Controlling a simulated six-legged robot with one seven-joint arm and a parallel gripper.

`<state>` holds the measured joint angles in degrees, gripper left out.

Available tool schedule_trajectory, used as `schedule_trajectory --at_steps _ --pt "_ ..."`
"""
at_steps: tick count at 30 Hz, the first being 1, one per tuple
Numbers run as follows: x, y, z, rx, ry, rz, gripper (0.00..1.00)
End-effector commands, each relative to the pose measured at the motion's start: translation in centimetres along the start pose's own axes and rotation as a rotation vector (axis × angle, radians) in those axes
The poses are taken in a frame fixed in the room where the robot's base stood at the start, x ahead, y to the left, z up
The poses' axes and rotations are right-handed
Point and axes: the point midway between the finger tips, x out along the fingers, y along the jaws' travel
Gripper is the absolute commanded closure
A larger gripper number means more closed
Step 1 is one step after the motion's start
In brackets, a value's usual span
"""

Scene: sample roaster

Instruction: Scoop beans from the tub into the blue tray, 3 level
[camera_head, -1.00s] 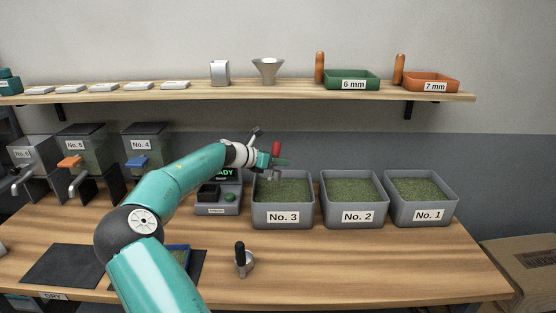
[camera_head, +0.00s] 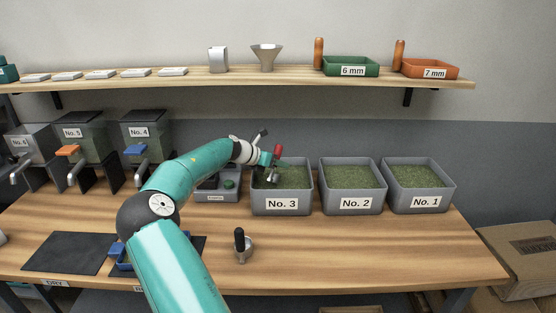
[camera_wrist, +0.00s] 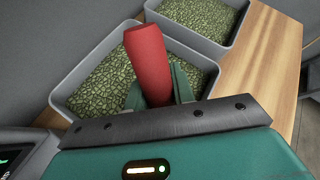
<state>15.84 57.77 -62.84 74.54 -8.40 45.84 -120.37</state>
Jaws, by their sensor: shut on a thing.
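My gripper (camera_head: 272,162) is shut on the red handle of a scoop (camera_head: 278,151), above the left part of the No. 3 tub. In the wrist view the red handle (camera_wrist: 147,62) stands between my fingers; the scoop's bowl is hidden there. The No. 3 tub (camera_head: 282,204) is grey and holds green beans; it also shows in the wrist view (camera_wrist: 62,98). I cannot tell whether the scoop touches the beans or holds any. The blue tray (camera_head: 118,251) sits on a dark mat, largely hidden behind my arm.
Tubs No. 2 (camera_head: 355,204) and No. 1 (camera_head: 425,202) stand to the right of No. 3. A grey device (camera_head: 216,190) is left of No. 3. A shelf (camera_head: 215,80) runs above.

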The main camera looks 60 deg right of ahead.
Motion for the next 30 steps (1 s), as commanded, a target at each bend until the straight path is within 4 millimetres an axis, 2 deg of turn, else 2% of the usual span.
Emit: schedule_trajectory --at_steps 12,25,30 --pt "2.1 1.0 -1.9 -0.036 0.070 -0.001 1.00" --pt "4.4 2.2 -3.6 -0.036 0.067 -0.001 1.00" --pt "5.1 2.5 -2.6 -0.025 0.049 0.000 1.00"
